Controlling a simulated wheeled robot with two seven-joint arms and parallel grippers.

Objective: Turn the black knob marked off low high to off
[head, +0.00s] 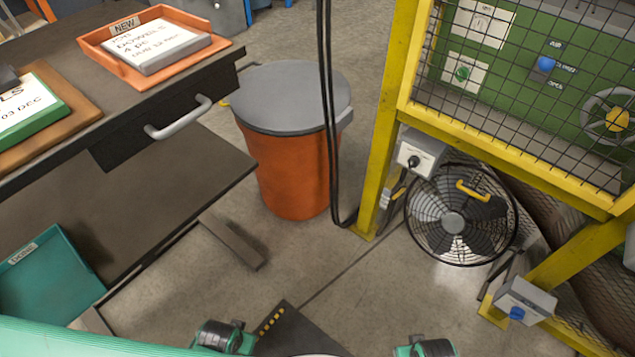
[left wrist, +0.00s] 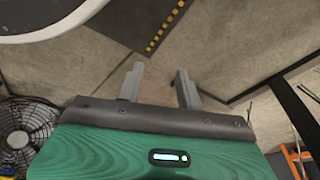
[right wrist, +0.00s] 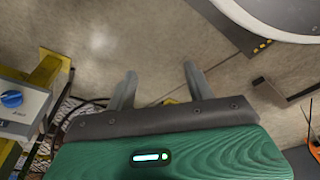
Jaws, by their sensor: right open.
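The black knob (head: 413,161) is on the front of a small light grey box (head: 428,147) fixed to the yellow post, right of centre in the head view. Its marks and pointer setting are too small to read. Neither wrist view shows this knob. My left gripper (left wrist: 157,73) is open and empty over bare floor in the left wrist view. My right gripper (right wrist: 158,76) is open and empty over floor in the right wrist view. Both grippers are well away from the black knob, and the head view does not clearly show their fingers.
A black fan (head: 453,222) stands below the knob box. A second grey box with a blue knob (head: 516,313) sits lower right. A yellow mesh guard (head: 535,160) covers a green panel (head: 560,90). An orange bin (head: 290,175) and dark workbench (head: 160,105) stand left. Floor between is clear.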

